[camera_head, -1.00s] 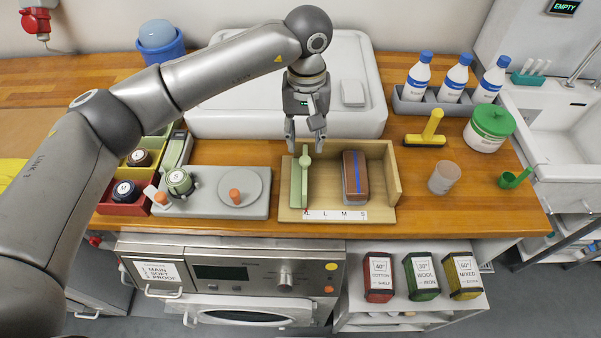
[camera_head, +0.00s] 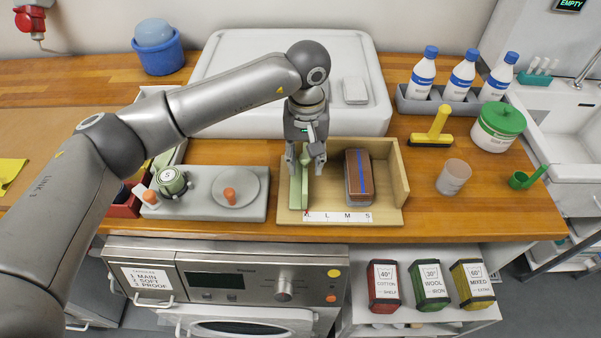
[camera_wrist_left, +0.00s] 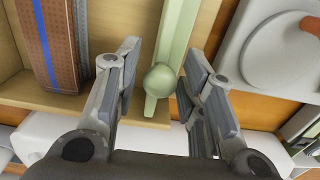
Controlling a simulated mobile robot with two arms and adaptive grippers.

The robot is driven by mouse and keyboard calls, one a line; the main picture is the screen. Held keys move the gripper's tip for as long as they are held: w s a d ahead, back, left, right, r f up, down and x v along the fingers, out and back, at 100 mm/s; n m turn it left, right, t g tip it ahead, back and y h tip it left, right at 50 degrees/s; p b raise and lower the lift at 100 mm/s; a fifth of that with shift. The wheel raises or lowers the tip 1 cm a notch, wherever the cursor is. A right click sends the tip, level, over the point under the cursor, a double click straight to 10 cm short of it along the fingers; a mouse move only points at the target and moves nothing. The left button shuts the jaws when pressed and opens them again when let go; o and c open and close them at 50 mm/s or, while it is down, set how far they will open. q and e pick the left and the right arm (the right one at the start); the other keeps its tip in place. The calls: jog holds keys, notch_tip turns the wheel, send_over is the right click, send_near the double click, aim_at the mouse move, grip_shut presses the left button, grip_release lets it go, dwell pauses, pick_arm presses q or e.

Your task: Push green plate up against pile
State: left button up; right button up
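The green plate (camera_head: 296,188) stands on edge at the left side of a wooden tray (camera_head: 334,214). It has a round knob, which shows in the left wrist view (camera_wrist_left: 160,80). The pile (camera_head: 358,178), brown with a blue band, stands right of the plate, with a gap of bare wood between them. My left gripper (camera_head: 306,172) points down over the plate's far part. Its fingers are open, one on each side of the knob. In the left wrist view the knob is closer to the right-hand finger; I cannot tell whether they touch. My right gripper is not in view.
A grey base with a round disc (camera_head: 236,188) lies left of the tray. A clear cup (camera_head: 453,177) stands to the right.

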pick_arm(q)
jog(key=c, duration=0.5)
jog(key=shift+c, duration=0.2)
jog(key=shift+d+f+b, duration=0.1)
jog(key=shift+d+b, duration=0.35)
jog(key=shift+d, duration=0.4)
jog(key=shift+d+b, duration=0.85)
jog(key=shift+d, duration=1.25)
jog(key=shift+d+b, duration=0.9)
jog(key=shift+d, duration=3.05)
jog(key=o, duration=0.7)
jog(key=shift+c, duration=0.2)
